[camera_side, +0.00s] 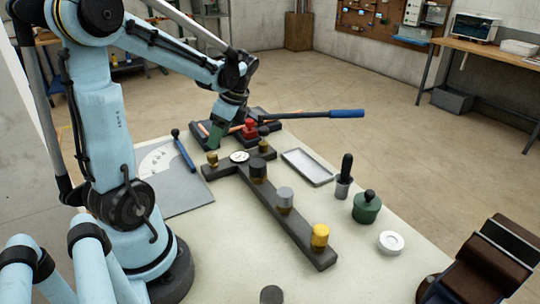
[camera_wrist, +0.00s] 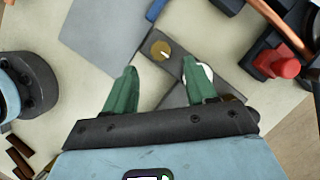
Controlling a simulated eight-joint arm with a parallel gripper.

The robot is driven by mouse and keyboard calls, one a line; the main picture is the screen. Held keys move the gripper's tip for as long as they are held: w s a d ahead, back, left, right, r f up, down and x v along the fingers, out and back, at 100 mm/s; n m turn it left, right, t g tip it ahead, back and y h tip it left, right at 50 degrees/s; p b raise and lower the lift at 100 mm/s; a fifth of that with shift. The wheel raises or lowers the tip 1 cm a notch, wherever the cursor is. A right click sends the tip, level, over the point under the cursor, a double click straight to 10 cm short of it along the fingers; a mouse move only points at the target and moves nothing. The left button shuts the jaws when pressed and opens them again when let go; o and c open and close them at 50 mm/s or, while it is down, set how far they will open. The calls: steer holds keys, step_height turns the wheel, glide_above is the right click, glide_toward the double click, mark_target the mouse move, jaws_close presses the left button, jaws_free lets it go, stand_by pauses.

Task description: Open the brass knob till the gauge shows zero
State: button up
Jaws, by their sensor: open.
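A small brass knob (camera_side: 212,159) stands on the left end of a dark T-shaped block (camera_side: 297,237). In the wrist view the same knob (camera_wrist: 161,50) shows from above, with a pale mark on its top. A round white gauge (camera_side: 239,156) sits beside it on the crossbar; in the wrist view the right finger partly covers it, and its reading is too small to tell. My gripper (camera_side: 216,134), with green fingers, is open and empty above the block's left end. In the wrist view the knob lies just beyond the gap between the fingertips (camera_wrist: 160,66), apart from both.
Another small brass knob (camera_side: 263,146) stands at the crossbar's right end. Black (camera_side: 258,172), grey (camera_side: 285,196) and yellow (camera_side: 320,235) knobs line the long bar. A red part (camera_side: 250,125) and a blue-handled tool (camera_side: 347,113) lie behind. A tray (camera_side: 307,167) and green pot (camera_side: 367,208) stand right.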

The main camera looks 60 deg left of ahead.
mark_target(212, 154)
steer(key=shift+x, duration=3.25)
steer(key=shift+c, duration=0.5)
steer(key=c, duration=0.9)
